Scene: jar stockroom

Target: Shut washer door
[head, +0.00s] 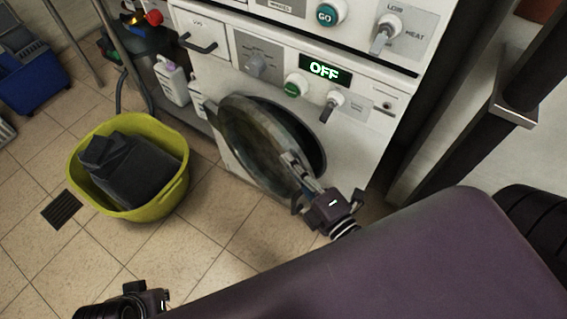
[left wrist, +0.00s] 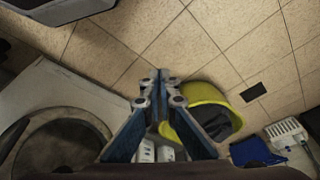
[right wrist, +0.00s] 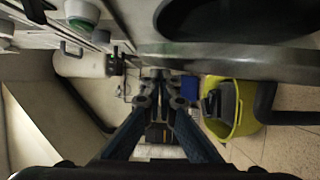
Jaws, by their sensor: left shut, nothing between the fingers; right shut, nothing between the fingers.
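The washer (head: 350,160) is white, with its display reading OFF. Its round door (head: 250,150) stands partly open, and the dark drum opening (head: 312,145) shows behind its right edge. My right gripper (head: 288,160) is shut and empty, its fingers at the door's right rim; I cannot tell whether they touch. In the right wrist view the grey door rim (right wrist: 245,62) runs just past the shut fingertips (right wrist: 155,80). My left gripper is low at the left in the head view, its fingers unclear there; in the left wrist view it (left wrist: 161,78) is shut and empty over the floor.
A yellow basket (head: 178,190) with dark contents stands on the tiles left of the washer. A blue bin (head: 35,85) is at the far left. A bottle (head: 172,80) stands on a cart beside the washer. Tiled floor (head: 225,250) before the door is clear.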

